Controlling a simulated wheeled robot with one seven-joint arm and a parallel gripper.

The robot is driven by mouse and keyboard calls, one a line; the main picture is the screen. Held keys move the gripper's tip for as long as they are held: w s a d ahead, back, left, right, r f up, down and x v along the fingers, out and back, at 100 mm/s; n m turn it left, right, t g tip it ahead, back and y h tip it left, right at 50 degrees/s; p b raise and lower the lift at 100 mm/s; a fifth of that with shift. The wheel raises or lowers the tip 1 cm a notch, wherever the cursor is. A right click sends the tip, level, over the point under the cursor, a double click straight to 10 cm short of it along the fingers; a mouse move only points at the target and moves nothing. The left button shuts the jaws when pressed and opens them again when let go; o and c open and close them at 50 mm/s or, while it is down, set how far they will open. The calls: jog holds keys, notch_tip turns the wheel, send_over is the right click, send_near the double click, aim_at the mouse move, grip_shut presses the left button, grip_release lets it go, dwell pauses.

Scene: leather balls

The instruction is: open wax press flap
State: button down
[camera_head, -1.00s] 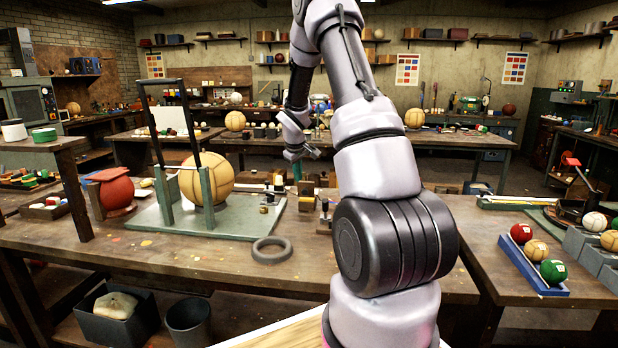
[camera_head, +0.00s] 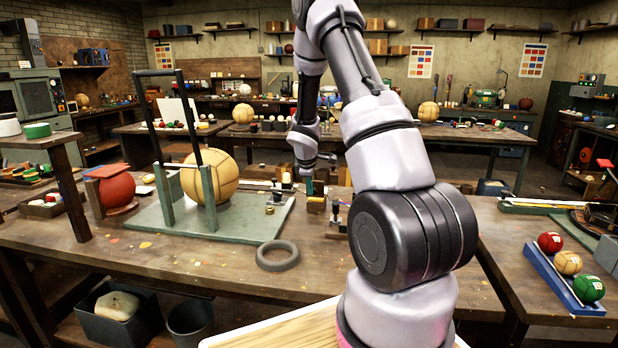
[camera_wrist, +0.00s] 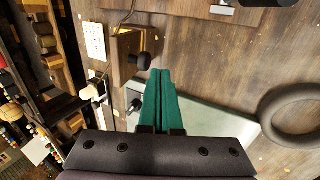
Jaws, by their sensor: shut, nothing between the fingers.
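My gripper (camera_head: 309,188) is shut and empty, its green fingers pointing down over the back of the main bench. A black round knob (camera_wrist: 144,61) sticks out from the box close to the fingertips. Whether the fingers touch the knob I cannot tell. The box seems to be the wax press; it also shows below my gripper in the head view (camera_head: 316,205). I cannot make out the flap's edge or how far it stands open.
A green-grey board (camera_head: 180,226) with a tall black-handled frame and a tan ball (camera_head: 222,178) stands left of my gripper. A grey ring (camera_head: 277,257) lies in front of it. A small dark-topped post (camera_head: 336,211) stands right of the box. The front of the bench is mostly clear.

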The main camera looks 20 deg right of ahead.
jog(key=shift+w+d+r, duration=0.25)
jog(key=shift+w+d, duration=0.3)
jog(key=shift+w, duration=0.25)
jog(key=shift+w+d+r, duration=0.25)
jog(key=shift+w+d, duration=0.25)
jog(key=shift+w, duration=0.3)
jog(key=shift+w+d+r, duration=0.25)
jog(key=shift+w+d, duration=0.2)
jog(key=shift+w, duration=0.2)
jog(key=shift+w+d+r, duration=0.2)
jog(key=shift+w+d, duration=0.2)
jog(key=shift+w, duration=0.25)
